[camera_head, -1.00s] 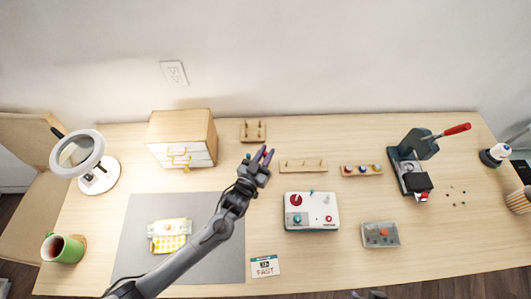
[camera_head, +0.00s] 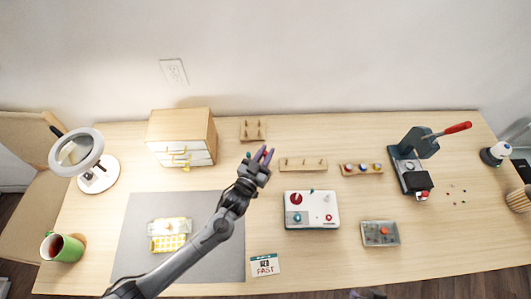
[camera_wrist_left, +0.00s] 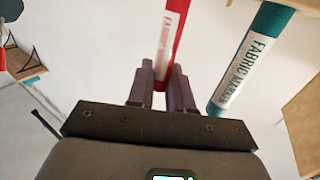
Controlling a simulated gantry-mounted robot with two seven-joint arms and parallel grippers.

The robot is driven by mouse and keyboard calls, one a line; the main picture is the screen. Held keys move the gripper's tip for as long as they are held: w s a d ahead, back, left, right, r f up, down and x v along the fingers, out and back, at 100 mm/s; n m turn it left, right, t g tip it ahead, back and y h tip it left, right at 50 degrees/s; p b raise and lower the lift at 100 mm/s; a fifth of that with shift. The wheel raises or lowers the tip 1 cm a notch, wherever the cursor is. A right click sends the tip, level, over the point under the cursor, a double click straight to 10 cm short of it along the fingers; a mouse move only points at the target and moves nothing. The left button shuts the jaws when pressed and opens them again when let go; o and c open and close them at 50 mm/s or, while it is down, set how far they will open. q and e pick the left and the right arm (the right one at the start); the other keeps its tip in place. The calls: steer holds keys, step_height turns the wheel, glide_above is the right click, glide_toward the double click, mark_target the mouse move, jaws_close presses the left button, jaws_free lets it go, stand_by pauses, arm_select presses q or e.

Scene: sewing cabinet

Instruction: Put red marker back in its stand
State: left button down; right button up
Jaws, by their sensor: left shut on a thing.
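My left gripper (camera_head: 264,155) is above the table, right of the drawer cabinet, with its fingers pointing away from me. In the left wrist view, its purple fingers (camera_wrist_left: 163,88) are shut on the red marker (camera_wrist_left: 172,40), a red barrel with a white label. A teal fabric marker (camera_wrist_left: 250,60) is to the right in that view, apart from the fingers; its teal end also shows beside the gripper in the head view (camera_head: 248,155). The marker stand is mostly hidden behind my gripper. A small part of what may be my right gripper (camera_head: 368,293) shows at the bottom edge.
A drawer cabinet (camera_head: 182,137) and a pegged block (camera_head: 252,129) stand behind. A pegged rack (camera_head: 303,164), a spool rack (camera_head: 361,169), a control box (camera_head: 311,211) and a lever press (camera_head: 412,165) are to the right. A grey mat (camera_head: 140,240) is at the left front.

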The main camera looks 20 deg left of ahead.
arm_select(q)
steer(key=c, duration=0.9)
jaws_free()
steer(key=shift+f, duration=0.1)
steer(key=shift+c, duration=0.2)
steer(key=shift+s, duration=0.1)
steer(key=s+a+p, duration=0.1)
steer(key=s, duration=0.9)
steer(key=shift+s, duration=0.3)
